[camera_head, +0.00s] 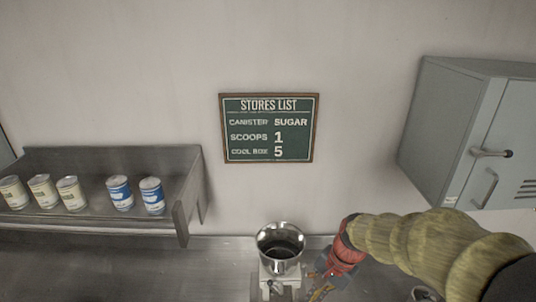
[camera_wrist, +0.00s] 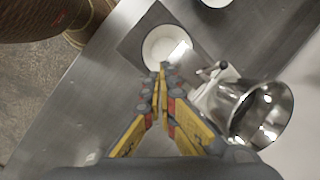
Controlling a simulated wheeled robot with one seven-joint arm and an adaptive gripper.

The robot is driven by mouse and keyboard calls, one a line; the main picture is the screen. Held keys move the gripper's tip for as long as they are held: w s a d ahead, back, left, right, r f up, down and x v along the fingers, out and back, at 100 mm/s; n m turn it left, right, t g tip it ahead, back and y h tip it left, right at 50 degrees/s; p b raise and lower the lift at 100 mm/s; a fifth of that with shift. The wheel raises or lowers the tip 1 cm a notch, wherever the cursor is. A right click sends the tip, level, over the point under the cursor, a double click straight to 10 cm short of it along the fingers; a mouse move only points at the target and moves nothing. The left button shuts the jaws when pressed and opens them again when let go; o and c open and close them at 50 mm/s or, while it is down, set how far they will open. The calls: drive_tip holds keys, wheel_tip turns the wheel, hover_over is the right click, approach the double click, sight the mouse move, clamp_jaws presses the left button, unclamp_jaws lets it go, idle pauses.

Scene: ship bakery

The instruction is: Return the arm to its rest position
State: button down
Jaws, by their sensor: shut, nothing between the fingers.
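My gripper (camera_wrist: 160,75) is shut and empty in the wrist view, its yellow and grey fingers meeting at the tips. It points down over a metal counter (camera_wrist: 100,85). In the head view my gripper (camera_head: 318,287) shows low in the picture, just right of a steel bowl (camera_head: 281,243) on a pale stand. The bowl also shows in the wrist view (camera_wrist: 262,112), right of the fingers. A round white dish (camera_wrist: 163,44) on a dark square plate lies just beyond the fingertips in the wrist view. Whether the fingertips touch anything I cannot tell.
A wall shelf (camera_head: 110,215) with several cans stands at left. A grey locker (camera_head: 460,130) hangs at right, above my arm. A stores list board (camera_head: 268,128) is on the wall. Counter left of the bowl (camera_head: 215,265) is clear.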

drive_tip(key=s+d+f+n+t+h+b, duration=0.1)
drive_tip(key=s+d+f+n+t+b, duration=0.1)
drive_tip(key=s+b, duration=0.5)
drive_tip(key=s+d+f+n+t+h+b, duration=0.2)
drive_tip(key=s+f+n+b, duration=0.4)
drive_tip(key=b, duration=1.1)
drive_tip(key=shift+s+d+f+n+t+b, duration=0.4)
drive_tip(key=shift+s+d+f+t, duration=0.3)
drive_tip(key=shift+s+d, duration=0.45)
drive_tip(key=shift+a+r, duration=0.1)
